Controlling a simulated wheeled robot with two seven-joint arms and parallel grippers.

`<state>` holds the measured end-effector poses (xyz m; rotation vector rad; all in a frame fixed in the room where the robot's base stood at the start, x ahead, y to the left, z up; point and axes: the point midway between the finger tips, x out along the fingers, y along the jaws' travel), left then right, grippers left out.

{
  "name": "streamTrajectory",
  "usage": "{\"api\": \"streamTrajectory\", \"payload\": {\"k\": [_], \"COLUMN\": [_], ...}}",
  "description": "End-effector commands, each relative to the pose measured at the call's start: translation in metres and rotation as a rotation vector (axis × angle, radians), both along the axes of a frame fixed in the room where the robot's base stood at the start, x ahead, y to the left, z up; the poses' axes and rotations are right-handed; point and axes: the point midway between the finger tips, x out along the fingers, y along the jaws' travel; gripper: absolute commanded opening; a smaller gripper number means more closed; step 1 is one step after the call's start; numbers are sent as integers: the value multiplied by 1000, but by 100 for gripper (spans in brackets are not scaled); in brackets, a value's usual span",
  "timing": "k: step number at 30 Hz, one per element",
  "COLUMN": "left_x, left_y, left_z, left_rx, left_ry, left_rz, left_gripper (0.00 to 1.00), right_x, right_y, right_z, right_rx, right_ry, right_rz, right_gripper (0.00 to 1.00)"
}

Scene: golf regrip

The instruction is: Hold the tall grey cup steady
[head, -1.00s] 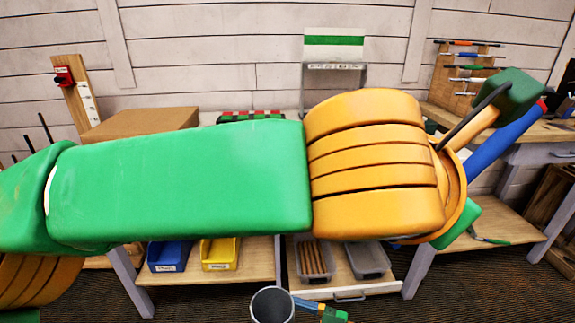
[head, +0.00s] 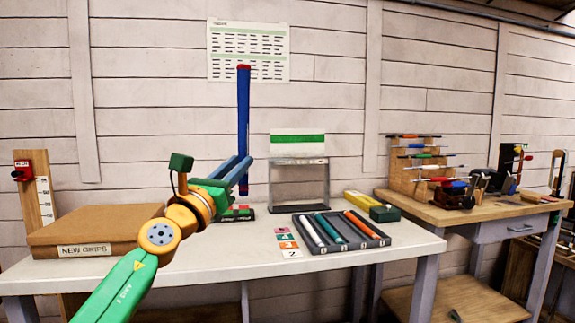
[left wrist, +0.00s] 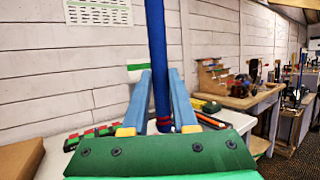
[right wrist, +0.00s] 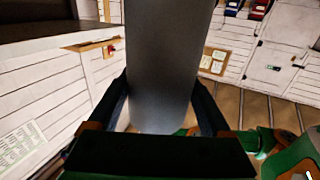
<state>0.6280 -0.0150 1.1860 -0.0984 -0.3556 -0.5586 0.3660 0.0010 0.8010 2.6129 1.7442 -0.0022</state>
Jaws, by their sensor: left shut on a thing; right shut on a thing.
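The tall grey cup (right wrist: 163,55) fills the middle of the right wrist view as a smooth cylinder. My right gripper (right wrist: 164,97) is shut on it, one finger on each side. The cup and my right arm are outside the head view, so the cup's contents are hidden. My left gripper (head: 238,172) is shut on a long blue club grip (head: 243,110) with a red end on top. The grip stands upright above the workbench; it also shows between the fingers in the left wrist view (left wrist: 157,45).
The white workbench (head: 220,255) carries a cardboard box (head: 90,228) marked NEW GRIPS, a dark tray (head: 340,249) with several coloured grips, a yellow box (head: 362,200) and a grey stand (head: 299,186). A second wooden bench (head: 475,208) holds a club rack. The white bench's front middle is clear.

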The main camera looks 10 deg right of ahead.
Motion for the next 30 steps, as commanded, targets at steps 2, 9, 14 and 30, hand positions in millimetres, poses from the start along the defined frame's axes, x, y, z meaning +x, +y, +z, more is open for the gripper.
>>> {"api": "streamTrajectory", "payload": {"k": [2,9,14,30], "left_x": [8,12,12,11], "left_y": [10,20,18,17], "left_z": [-6,-19,-40,-100], "left_rx": [-19,-17,-20,-18], "left_ry": [-7,-22,-14,-14], "left_rz": [48,89,80,80], "left_gripper": [0,0,0,0], "right_x": [0,0,0,0], "right_y": [0,0,0,0], "right_z": [0,0,0,0], "right_rx": [0,0,0,0], "right_ry": [0,0,0,0], "right_rz": [0,0,0,0], "right_gripper": [25,25,25,25]}}
